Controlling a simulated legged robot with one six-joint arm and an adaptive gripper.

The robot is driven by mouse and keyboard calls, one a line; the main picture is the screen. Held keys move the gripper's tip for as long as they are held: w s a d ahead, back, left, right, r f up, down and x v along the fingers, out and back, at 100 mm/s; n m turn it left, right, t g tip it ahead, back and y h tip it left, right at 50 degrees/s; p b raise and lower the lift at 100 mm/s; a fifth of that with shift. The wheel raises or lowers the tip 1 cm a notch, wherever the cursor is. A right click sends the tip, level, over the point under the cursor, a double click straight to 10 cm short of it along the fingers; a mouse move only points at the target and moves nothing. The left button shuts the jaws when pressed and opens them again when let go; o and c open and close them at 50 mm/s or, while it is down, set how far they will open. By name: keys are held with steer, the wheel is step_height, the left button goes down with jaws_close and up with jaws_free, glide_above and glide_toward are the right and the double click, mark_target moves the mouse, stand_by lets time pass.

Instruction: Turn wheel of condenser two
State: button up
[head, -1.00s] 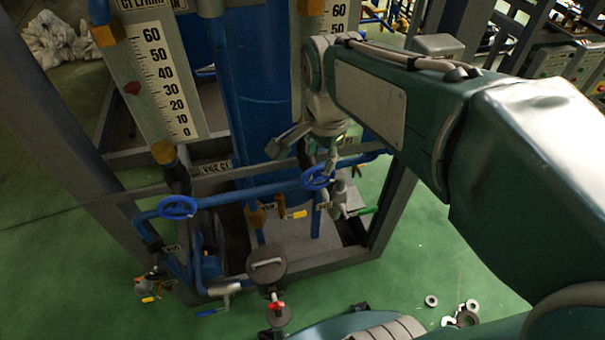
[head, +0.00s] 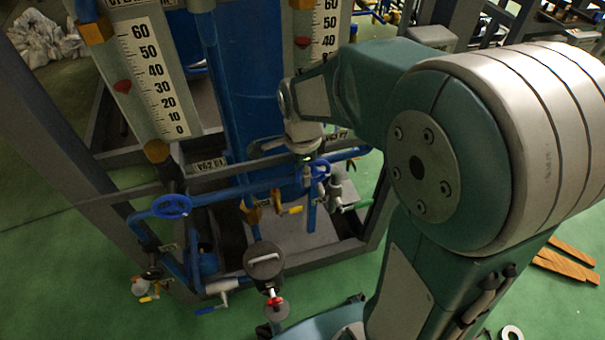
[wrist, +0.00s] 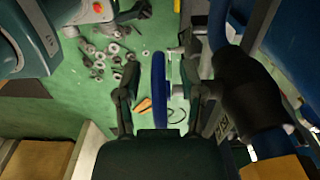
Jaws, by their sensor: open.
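Two blue handwheels sit on the blue pipework in the head view. The left wheel (head: 172,207) is clear of my arm. The right wheel (head: 321,170) is partly hidden by my gripper (head: 309,172), which is right at it. In the wrist view, this blue wheel (wrist: 159,88) appears edge-on between the two open fingers of my gripper (wrist: 160,85). There is a visible gap on both sides of the wheel, so the fingers look apart from it.
A grey frame (head: 105,203) surrounds the pipes. A dark round-topped fitting (head: 264,262) with a red valve is in front. Rings lie scattered on the green floor (wrist: 75,100).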

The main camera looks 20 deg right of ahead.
steer(key=shift+f, duration=0.75)
jaws_close()
